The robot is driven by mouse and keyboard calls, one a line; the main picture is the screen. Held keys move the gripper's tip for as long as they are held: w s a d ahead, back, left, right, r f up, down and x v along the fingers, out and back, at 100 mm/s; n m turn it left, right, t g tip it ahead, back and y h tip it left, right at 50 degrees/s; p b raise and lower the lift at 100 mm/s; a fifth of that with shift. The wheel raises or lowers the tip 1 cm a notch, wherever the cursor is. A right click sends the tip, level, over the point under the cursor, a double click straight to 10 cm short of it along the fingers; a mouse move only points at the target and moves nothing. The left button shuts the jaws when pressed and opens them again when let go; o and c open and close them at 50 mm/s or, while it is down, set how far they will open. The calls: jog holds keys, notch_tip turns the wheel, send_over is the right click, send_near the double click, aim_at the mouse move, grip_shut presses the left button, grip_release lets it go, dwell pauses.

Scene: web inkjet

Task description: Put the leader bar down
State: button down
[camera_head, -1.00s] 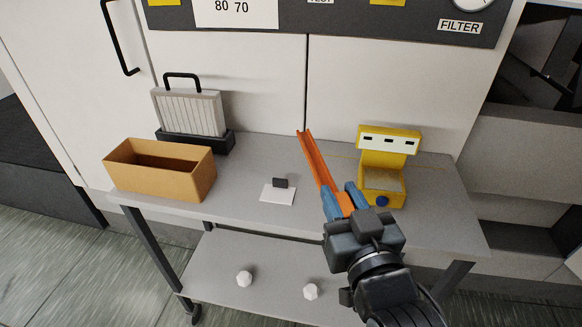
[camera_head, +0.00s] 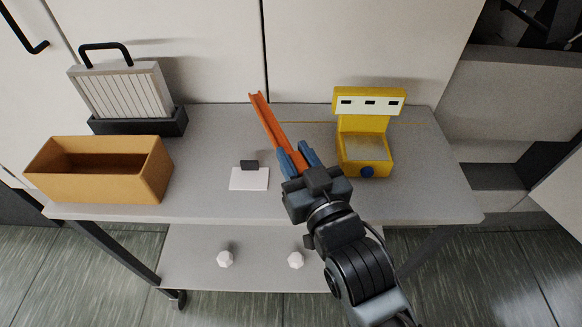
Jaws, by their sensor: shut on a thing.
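The leader bar (camera_head: 268,122) is a long orange channel-shaped bar. It points away from me toward the back of the grey table (camera_head: 220,207). My gripper (camera_head: 298,160) has its blue fingers shut on the bar's near end. The bar slants up and to the left from the fingers, over the middle of the table. I cannot tell whether its far end touches the tabletop. The fingers and the gripper body hide the near end.
An open tan box (camera_head: 152,175) and a pleated filter (camera_head: 125,92) in a dark stand are at left. A white card (camera_head: 249,181) with a dark block lies left of my gripper. A yellow device (camera_head: 366,125) stands at right. Two white knobs sit on the lower shelf (camera_head: 190,270).

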jog(key=shift+f, duration=2.1)
jog(key=shift+f+b, duration=0.15)
jog(key=shift+b, duration=0.15)
jog(key=c, duration=0.8)
grip_release()
